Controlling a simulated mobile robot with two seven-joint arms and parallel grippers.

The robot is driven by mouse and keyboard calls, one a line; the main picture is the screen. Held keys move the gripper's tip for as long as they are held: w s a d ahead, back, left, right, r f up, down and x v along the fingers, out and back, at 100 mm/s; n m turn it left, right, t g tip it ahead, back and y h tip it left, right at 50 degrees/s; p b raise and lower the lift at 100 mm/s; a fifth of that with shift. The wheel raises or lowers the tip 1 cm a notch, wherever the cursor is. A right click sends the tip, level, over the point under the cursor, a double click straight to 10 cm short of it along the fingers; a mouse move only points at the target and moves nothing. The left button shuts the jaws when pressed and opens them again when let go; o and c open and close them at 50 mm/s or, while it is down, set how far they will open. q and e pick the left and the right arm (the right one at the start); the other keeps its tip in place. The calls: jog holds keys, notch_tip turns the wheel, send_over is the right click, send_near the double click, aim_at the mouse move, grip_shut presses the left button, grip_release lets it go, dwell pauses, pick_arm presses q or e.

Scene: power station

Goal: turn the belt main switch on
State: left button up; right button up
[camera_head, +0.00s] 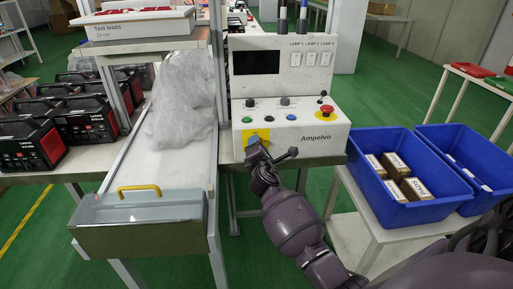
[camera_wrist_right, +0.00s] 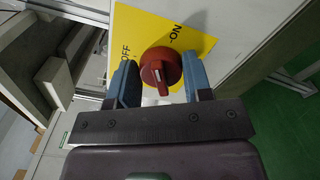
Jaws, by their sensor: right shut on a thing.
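The belt main switch is a red rotary knob (camera_wrist_right: 160,70) on a yellow plate (camera_wrist_right: 195,42) marked OFF and ON, in the right wrist view. In the head view the yellow plate (camera_head: 250,135) is on the lower front of the white Ampelvo control panel (camera_head: 300,146), and my right gripper (camera_head: 254,144) hides the knob. My left gripper is not in view.
A red emergency stop button (camera_head: 327,109) and other coloured buttons sit on the panel's sloped top. Blue crates (camera_head: 408,215) holding boxes stand right.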

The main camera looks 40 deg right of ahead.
jog(key=m+b, duration=0.1)
jog(key=m, duration=0.5)
jog(key=shift+f, duration=0.2)
dwell(0.4)
jog(key=o, duration=0.9)
jog(key=shift+s+r, duration=0.1)
